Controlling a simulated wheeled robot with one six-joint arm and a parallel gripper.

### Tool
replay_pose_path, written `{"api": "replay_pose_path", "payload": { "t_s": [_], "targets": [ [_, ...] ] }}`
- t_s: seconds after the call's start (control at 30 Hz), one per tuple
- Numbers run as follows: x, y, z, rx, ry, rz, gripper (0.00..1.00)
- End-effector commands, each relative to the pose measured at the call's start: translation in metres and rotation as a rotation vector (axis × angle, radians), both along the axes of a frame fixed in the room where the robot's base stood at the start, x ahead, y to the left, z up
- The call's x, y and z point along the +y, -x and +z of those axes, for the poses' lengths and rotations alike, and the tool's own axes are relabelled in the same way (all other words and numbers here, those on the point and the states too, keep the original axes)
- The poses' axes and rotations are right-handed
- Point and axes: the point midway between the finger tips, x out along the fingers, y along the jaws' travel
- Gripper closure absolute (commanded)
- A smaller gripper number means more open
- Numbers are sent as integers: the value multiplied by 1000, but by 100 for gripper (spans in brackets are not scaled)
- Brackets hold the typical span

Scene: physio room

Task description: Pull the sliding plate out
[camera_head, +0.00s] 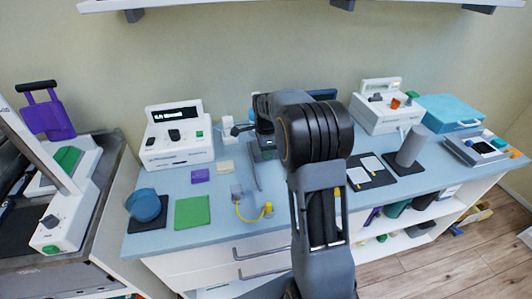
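My arm rises through the middle of the view and bends over the blue counter (215,235). Its end lies behind the dark wrist links, and I cannot make out the fingers of my gripper or whether they hold anything. No part stands out clearly as the sliding plate. A dark, low block (262,154) shows partly beneath the wrist, with a thin grey curved bar in front of it; the arm hides the rest. I cannot tell whether the block bears the plate or is touched by my gripper.
A white device with a display (178,138) stands left of the arm. To the right are a grey cylinder (411,146), a white control box (388,112) and a blue case (450,112).

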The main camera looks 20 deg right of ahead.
Motion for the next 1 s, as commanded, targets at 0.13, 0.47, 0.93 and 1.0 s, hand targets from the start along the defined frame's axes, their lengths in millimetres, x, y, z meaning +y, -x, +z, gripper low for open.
{"api": "replay_pose_path", "payload": {
  "t_s": [0.13,0.47,0.93,1.0],
  "targets": [
    [0,0,-8,1,0,1,62],
    [0,0,-10,1,0,1,62],
    [0,0,-9,0,0,0,100],
    [0,0,-9,0,0,0,100]
  ]
}}
